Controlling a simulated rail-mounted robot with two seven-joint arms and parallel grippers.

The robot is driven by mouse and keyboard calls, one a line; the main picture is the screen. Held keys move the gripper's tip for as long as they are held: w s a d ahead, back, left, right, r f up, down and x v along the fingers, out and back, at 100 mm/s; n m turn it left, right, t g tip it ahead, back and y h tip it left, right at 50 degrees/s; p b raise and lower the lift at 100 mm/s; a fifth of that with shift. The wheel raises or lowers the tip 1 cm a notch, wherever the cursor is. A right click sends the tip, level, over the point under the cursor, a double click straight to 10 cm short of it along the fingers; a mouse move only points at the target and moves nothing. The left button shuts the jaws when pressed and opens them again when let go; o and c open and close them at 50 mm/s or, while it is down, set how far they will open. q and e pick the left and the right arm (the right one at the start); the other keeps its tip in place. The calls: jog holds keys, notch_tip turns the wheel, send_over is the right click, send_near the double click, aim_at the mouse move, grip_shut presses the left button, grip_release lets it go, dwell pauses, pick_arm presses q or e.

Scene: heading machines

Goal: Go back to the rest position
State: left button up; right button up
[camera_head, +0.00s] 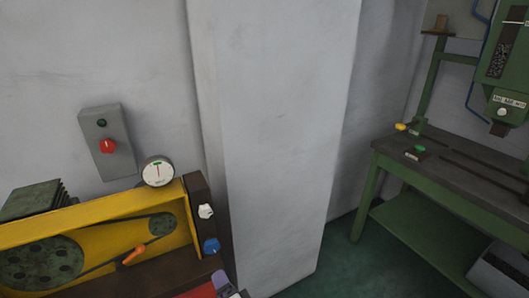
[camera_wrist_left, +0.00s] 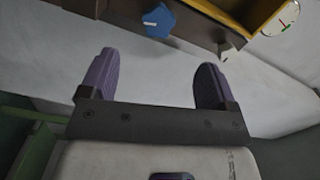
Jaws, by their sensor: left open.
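My left gripper (camera_head: 226,287) shows only as purple-grey fingers at the bottom edge of the head view, just right of the yellow machine (camera_head: 188,222). In the left wrist view my left gripper (camera_wrist_left: 155,80) is open, its two ribbed purple fingers wide apart with nothing between them. A blue knob (camera_wrist_left: 159,20) appears beyond the fingers, apart from them. The same blue knob (camera_head: 211,245) sits on the machine's dark end plate, below a white knob (camera_head: 205,211). My right gripper is in neither view.
A dial gauge (camera_head: 158,171) tops the yellow machine, which has an orange handle (camera_head: 134,255). A grey box with a red knob (camera_head: 107,146) hangs on the wall. A pale pillar (camera_head: 280,140) stands mid-view. A green workbench (camera_head: 440,180) with a green machine (camera_head: 506,65) stands right.

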pick_arm(q)
jog(key=s+a+r+n+g+h+p, duration=0.1)
jog(key=s+r+n+g+h, duration=0.15)
jog(key=s+h, duration=0.4)
jog(key=s+a+r+n+g+h+p, duration=0.15)
jog(key=s+n+g+h, duration=0.25)
jog(key=s, duration=0.5)
jog(key=s+a+f+g+p, duration=0.2)
jog(key=s+a+f, duration=0.1)
jog(key=s, duration=0.8)
jog(key=s+a+f+g+p, duration=0.2)
jog(key=s+f+g+p, duration=0.1)
jog(key=s, duration=0.8)
notch_tip(320, 180, up, 38)
jog(key=p, duration=3.7)
jog(key=shift+p, duration=0.35)
